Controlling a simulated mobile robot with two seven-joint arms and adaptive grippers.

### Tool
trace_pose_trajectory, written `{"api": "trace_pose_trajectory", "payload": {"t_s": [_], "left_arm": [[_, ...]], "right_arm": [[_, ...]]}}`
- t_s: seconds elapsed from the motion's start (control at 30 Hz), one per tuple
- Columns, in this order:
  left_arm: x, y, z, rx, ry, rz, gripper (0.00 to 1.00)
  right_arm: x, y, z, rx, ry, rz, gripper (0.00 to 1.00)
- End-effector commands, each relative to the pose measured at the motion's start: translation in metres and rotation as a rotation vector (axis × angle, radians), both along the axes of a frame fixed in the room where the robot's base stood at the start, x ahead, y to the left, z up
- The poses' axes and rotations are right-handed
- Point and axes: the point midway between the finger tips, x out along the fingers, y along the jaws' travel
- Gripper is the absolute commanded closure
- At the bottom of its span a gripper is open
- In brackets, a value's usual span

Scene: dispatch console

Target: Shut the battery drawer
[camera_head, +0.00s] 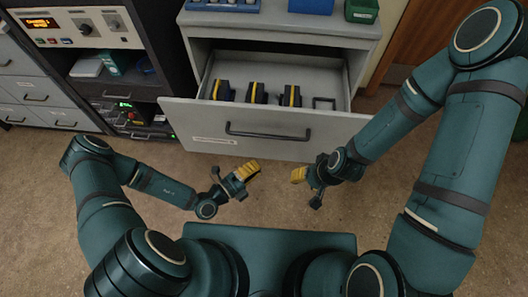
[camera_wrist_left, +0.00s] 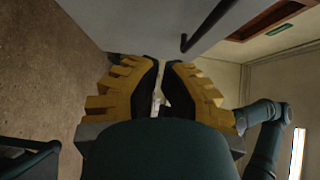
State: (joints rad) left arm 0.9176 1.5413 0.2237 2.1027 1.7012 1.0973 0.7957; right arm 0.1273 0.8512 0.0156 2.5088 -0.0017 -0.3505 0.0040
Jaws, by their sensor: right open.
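The battery drawer (camera_head: 200,131) is pulled out of the grey cabinet, in the middle of the head view. Its wide front carries a dark bar handle (camera_head: 268,133) and a pale label. Inside stand three black batteries with yellow stripes (camera_head: 256,93) and a dark square frame. My left gripper (camera_head: 247,170) is in front of and below the drawer front, its yellow fingers together and empty. In the left wrist view the fingers (camera_wrist_left: 162,75) point toward a grey panel with a dark bar. My right gripper (camera_head: 299,175) is open, also in front of the drawer, apart from it.
Blue and green bins (camera_head: 361,10) stand on the cabinet top (camera_head: 275,22). A dark equipment rack (camera_head: 105,65) with a lit display stands at the left, beside grey drawers (camera_head: 35,90). A brown wooden panel (camera_head: 415,45) is at the right. Brown floor is clear around the drawer front.

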Motion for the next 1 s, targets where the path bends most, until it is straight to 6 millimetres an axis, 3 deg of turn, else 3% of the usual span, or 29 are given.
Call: {"api": "trace_pose_trajectory", "payload": {"t_s": [0.5,0.7,1.0], "left_arm": [[0.064,-0.071,0.0,0.001,-0.004,-0.008,1.0],[0.092,-0.068,-0.001,0.005,-0.007,-0.006,1.0],[0.102,-0.069,0.001,0.005,-0.004,-0.008,1.0]], "right_arm": [[0.003,0.0,-0.014,-0.001,-0.006,-0.001,0.53],[0.004,-0.001,-0.021,-0.002,-0.009,-0.003,0.53],[0.005,-0.001,-0.023,-0.003,-0.012,-0.002,0.53]]}}
